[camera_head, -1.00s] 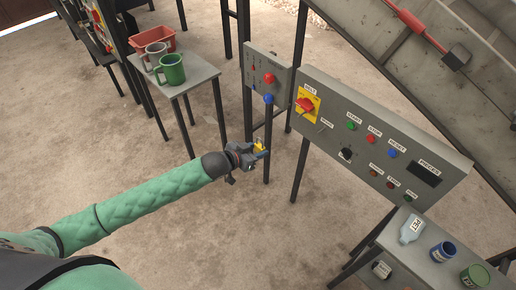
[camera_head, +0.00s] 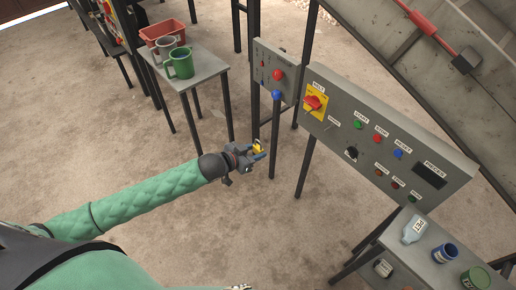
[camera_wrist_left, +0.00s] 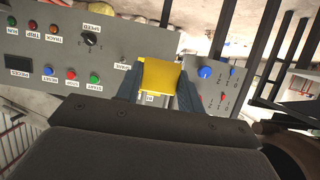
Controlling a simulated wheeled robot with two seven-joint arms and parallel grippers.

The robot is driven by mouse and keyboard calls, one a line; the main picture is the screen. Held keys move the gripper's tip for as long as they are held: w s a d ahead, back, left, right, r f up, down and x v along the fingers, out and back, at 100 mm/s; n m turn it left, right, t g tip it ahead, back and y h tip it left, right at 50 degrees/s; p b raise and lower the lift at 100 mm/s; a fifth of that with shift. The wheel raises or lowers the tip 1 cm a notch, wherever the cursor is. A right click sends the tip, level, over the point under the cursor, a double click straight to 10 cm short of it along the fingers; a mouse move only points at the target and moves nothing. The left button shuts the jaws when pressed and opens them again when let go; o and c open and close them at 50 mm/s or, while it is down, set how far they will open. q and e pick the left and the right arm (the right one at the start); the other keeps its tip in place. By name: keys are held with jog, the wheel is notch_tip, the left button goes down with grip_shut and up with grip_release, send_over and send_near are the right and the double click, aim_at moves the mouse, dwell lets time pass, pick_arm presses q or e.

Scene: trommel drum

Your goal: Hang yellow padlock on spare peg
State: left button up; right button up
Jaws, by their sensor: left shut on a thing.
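My left gripper (camera_head: 257,153) is shut on the yellow padlock (camera_head: 259,147) and holds it in the air, left of and below the main control panel. In the left wrist view, the padlock (camera_wrist_left: 160,75) sits between the two fingers of the left gripper (camera_wrist_left: 160,90), its body facing the camera. The SPARE label (camera_head: 334,122) is on the main panel beside the red and yellow belt switch; a thin spare peg (camera_head: 328,128) seems to stand by it. The label also shows in the wrist view (camera_wrist_left: 121,66), left of the padlock. The peg is too small to see clearly.
The main panel (camera_head: 425,195) carries several buttons and knobs. A smaller panel (camera_head: 263,57) with red and blue buttons stands to its left. A side table (camera_head: 206,72) holds mugs and a red bin.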

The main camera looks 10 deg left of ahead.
pick_arm(q)
jog(key=shift+s+a+p, duration=0.3)
jog(key=shift+s+a, duration=0.35)
jog(key=shift+s, duration=0.25)
dwell(0.8)
jog(key=shift+w, duration=0.2)
jog(key=w+d+r+b, duration=0.2)
jog(key=w+d, duration=0.1)
jog(key=d, duration=0.5)
jog(key=w+d+r+b, duration=0.2)
jog(key=w+d, duration=0.2)
jog(key=d, duration=0.3)
jog(key=w+d+f+b, duration=0.1)
jog(key=w+d+f, duration=0.1)
jog(key=d+f, duration=0.2)
jog(key=shift+d+f, duration=0.2)
jog(key=shift+f, duration=0.6)
jog(key=shift+w, duration=0.15)
